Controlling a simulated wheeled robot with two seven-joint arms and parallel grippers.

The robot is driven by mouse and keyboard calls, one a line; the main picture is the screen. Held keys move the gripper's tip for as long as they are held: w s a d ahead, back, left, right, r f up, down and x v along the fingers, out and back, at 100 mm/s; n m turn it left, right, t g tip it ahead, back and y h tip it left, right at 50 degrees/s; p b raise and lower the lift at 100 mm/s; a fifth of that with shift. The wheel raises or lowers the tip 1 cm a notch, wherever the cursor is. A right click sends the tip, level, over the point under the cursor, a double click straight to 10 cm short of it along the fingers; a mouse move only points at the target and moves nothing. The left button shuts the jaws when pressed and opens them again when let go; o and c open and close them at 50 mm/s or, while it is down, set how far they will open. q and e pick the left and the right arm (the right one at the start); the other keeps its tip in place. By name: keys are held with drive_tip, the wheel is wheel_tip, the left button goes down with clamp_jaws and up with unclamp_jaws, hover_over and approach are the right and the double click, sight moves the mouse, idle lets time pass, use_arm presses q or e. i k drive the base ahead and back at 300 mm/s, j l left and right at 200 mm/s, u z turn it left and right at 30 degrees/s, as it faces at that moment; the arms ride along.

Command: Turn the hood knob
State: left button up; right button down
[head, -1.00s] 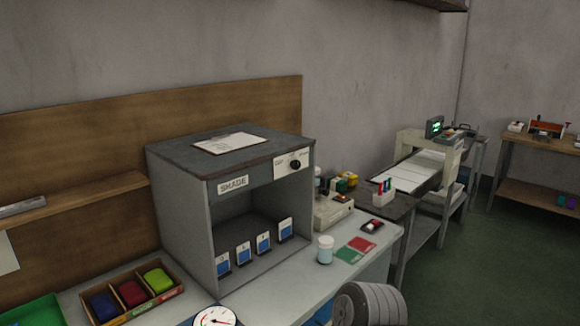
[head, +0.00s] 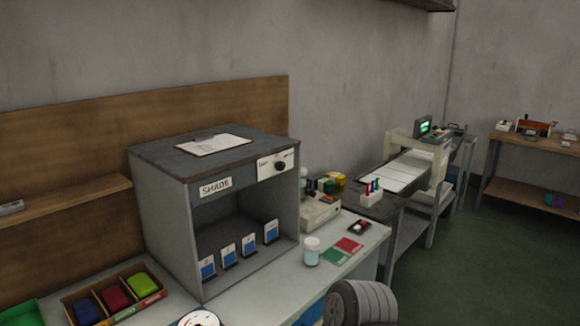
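The hood is a grey box (head: 165,215) with an open front and a "SHADE" label, standing on the light workbench. Its dark round knob (head: 280,166) sits on a white panel (head: 263,171) at the upper right of the front, with small markings on both sides that are too small to read. Several blue-and-white cards (head: 249,245) stand inside the hood. A grey ribbed rounded part, apparently of my own arm, shows at the bottom edge, well below the knob. Neither gripper's fingers are in view.
A clipboard (head: 213,144) lies on the hood. Right of it on the bench (head: 283,278) are a white jar (head: 311,251), green and red swatches (head: 348,245) and a small device (head: 320,212). A wooden tray of colored bundles (head: 115,296) sits left. Green floor (head: 440,275) is clear at right.

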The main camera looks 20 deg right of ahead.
sight(280, 166)
drive_tip(key=i+l, duration=0.1)
drive_tip(key=l, duration=0.9)
drive_tip(key=i+l, duration=0.15)
drive_tip(key=l, duration=0.9)
drive_tip(key=i+l, duration=0.1)
drive_tip(key=l, duration=0.9)
drive_tip(key=i+l, duration=0.1)
drive_tip(key=l, duration=0.9)
drive_tip(key=i+l+u, duration=0.1)
drive_tip(key=l, duration=0.95)
